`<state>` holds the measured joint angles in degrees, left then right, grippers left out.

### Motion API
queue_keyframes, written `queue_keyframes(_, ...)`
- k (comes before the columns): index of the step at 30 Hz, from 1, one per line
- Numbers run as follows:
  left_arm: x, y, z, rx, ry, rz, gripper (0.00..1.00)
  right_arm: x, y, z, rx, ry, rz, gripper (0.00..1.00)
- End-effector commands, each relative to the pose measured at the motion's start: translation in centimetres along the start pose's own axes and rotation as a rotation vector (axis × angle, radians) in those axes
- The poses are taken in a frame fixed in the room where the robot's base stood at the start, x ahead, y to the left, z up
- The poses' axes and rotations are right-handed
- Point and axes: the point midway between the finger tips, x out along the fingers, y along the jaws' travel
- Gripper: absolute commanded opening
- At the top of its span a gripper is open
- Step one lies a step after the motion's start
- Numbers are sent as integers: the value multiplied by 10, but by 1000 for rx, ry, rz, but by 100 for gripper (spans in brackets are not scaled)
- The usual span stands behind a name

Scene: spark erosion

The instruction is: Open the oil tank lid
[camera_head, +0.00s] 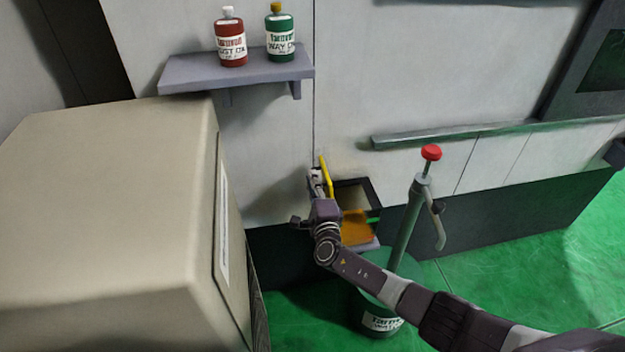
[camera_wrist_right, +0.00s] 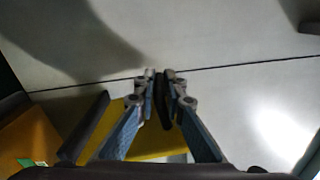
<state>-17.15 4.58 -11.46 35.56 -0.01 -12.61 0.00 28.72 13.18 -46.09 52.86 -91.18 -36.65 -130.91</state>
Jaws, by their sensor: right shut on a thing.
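The oil tank (camera_head: 372,190) is a dark-rimmed open box low on the grey machine, with orange-yellow inside. Its yellow lid (camera_head: 326,176) stands up steeply at the tank's left side. My right gripper (camera_head: 315,176) is at the lid, on its left side. In the right wrist view, the fingers (camera_wrist_right: 163,85) are close together, shut on a thin dark edge. The yellow lid surface (camera_wrist_right: 158,143) shows behind and between the fingers there. The wrist hides part of the tank's front left. My left gripper is in neither view.
A green pump can (camera_head: 383,322) with a red knob (camera_head: 431,152) stands right of the tank, partly behind my right arm. A beige cabinet (camera_head: 105,220) fills the left. A shelf (camera_head: 235,70) above holds a red bottle (camera_head: 230,42) and a green bottle (camera_head: 280,38). Green floor is clear at right.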

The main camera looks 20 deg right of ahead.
Motion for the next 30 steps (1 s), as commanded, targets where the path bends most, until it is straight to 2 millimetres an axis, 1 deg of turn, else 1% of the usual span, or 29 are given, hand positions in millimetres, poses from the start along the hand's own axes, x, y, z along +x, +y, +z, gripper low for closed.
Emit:
queue_keyframes(1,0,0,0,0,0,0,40,-2,5,1,1,-3,9,13)
queue_keyframes(3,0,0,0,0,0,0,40,-2,5,0,1,-2,9,20)
queue_keyframes(5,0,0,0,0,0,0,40,-2,5,0,1,-1,8,26)
queue_keyframes(13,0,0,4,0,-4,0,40,-1,2,0,1,0,4,26)
queue_keyframes(17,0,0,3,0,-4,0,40,-7,3,-1,1,0,5,26)
queue_keyframes(20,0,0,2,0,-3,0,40,-16,3,-1,1,-1,5,26)
queue_keyframes(23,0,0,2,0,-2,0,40,-30,3,-1,2,-1,6,26)
queue_keyframes(30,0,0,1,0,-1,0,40,-72,4,-1,1,-1,7,26)
